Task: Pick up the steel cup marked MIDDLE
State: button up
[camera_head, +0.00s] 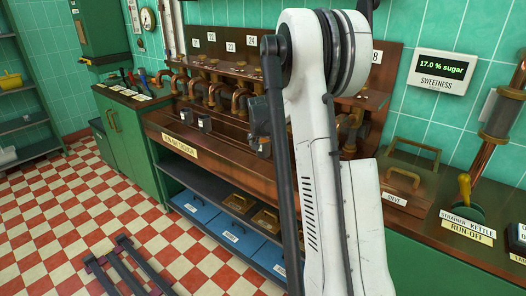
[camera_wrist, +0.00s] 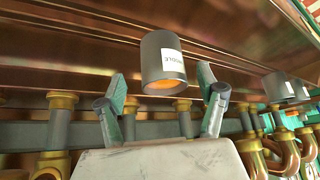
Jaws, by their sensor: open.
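The steel cup marked MIDDLE (camera_wrist: 163,62) is in the wrist view, grey with a white label. Its mouth faces the bottom of that picture and shows amber inside. My gripper (camera_wrist: 162,80) is open, with one finger on each side of the cup in the picture. Gaps show between the cup and both fingers; I cannot tell how far beyond the tips it stands. In the head view my white arm hides most of the gripper area, and I cannot make out the MIDDLE label there.
Two more grey cups (camera_wrist: 278,87) stand to the right in the wrist view; two cups (camera_head: 205,124) also show left of my arm in the head view. Copper pipes with taps (camera_head: 215,95) line the back of the copper trough (camera_head: 170,128). Blue boxes (camera_head: 228,233) sit on the shelf below.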

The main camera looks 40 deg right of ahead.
aim_at(263, 148)
jog(key=shift+b+x, duration=0.55)
jog(key=shift+x, duration=2.4)
jog(key=shift+a, duration=0.2)
jog(key=c, duration=1.6)
jog(key=shift+o, duration=0.2)
